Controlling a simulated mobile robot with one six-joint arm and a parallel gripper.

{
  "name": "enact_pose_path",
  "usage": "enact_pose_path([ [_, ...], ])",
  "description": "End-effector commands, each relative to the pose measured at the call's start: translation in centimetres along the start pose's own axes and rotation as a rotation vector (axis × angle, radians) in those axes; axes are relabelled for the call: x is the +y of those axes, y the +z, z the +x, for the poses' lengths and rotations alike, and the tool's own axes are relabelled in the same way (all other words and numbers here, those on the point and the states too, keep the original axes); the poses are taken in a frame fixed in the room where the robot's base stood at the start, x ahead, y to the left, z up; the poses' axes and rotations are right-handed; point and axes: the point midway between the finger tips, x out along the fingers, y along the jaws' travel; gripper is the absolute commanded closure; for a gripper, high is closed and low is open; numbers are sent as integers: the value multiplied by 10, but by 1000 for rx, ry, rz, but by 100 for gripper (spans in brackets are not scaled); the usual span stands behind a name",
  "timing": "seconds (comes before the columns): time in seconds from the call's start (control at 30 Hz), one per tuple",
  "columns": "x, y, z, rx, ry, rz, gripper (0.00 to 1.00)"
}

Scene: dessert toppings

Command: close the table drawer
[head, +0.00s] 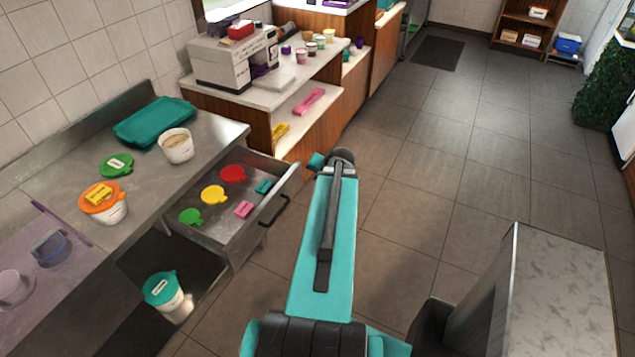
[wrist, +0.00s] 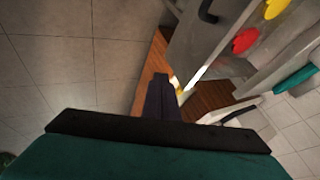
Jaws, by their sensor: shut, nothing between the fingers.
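The metal table (head: 205,130) has its drawer (head: 247,234) pulled open. Inside lie a red lid (head: 233,174), a yellow lid (head: 214,195), a green lid (head: 190,217) and small pink and teal items. The dark drawer handle (head: 273,212) is on the front. In the wrist view, the drawer (wrist: 192,48) and its handle (wrist: 207,12) are at the upper right. My gripper (wrist: 161,80) is shut and empty, with its dark fingers apart from the handle. In the head view my arm reaches up to the right of the drawer, and the fingers cannot be made out.
A teal tray (head: 155,121), a white tub (head: 177,147) and an orange-lidded tub (head: 104,201) stand on the table. A teal-lidded tub (head: 167,295) sits below. A wooden counter (head: 312,118) stands beyond the drawer. Tiled floor (head: 440,150) to the right is clear.

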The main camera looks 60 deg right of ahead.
Motion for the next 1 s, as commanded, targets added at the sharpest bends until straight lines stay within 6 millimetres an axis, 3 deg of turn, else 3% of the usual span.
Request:
enact_pose_path([
  [1.0,2,0,14,1,-1,0,100],
])
